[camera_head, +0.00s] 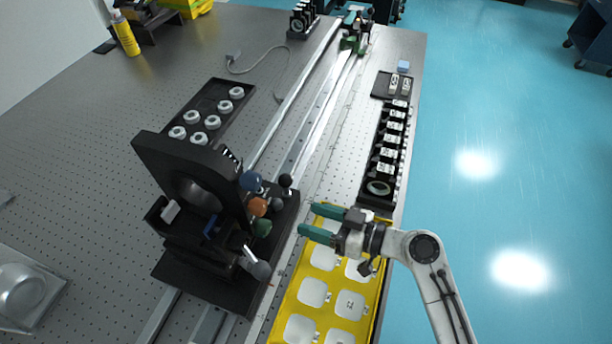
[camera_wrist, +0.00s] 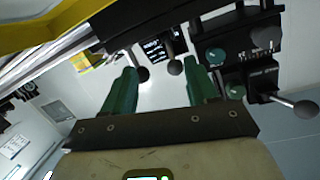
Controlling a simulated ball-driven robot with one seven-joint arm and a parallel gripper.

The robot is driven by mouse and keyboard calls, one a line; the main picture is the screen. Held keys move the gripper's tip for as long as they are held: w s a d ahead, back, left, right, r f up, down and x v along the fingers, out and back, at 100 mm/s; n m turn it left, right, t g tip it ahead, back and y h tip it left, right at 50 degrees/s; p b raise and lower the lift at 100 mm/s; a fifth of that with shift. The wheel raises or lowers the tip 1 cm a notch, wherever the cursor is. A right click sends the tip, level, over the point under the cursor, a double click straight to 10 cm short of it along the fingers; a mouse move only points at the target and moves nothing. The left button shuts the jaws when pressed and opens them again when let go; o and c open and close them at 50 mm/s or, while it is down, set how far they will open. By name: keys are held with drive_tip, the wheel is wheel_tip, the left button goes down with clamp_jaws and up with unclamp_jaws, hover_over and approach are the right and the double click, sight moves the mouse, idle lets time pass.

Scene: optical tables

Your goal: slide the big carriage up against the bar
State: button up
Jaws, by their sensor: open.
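The big carriage (camera_head: 225,262) is a black block with a tall ring plate, sitting across the long rails on the near left of the table. In the wrist view, dark ball levers (camera_wrist: 176,67) show between and beyond the fingers (camera_wrist: 160,72). I cannot tell which part is the bar.
The rails (camera_head: 318,110) run away to a small green piece (camera_head: 352,42) at the far end. A yellow tray (camera_head: 322,258) with white pieces lies under my gripper. A black rack (camera_head: 385,150) stands along the right edge. A black tray with white rings (camera_head: 215,118) lies behind the carriage.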

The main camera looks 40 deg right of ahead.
sight(290, 182)
drive_tip(key=w+d+r+m+t, duration=0.1)
drive_tip(key=w+d+r+t, duration=0.1)
drive_tip(key=d+t, duration=0.15)
drive_tip(key=shift+g+h, duration=0.3)
drive_tip(key=shift+g, duration=0.15)
drive_tip(key=p+x, duration=0.3)
drive_tip(key=x, duration=0.6)
drive_tip(key=shift+w+d, duration=0.1)
drive_tip(key=shift+w, duration=0.05)
drive_tip(key=shift+w+a+f, duration=0.15)
drive_tip(key=shift+w+a, duration=0.1)
drive_tip(key=shift+w, duration=0.2)
drive_tip(key=shift+c, duration=0.5)
clamp_jaws()
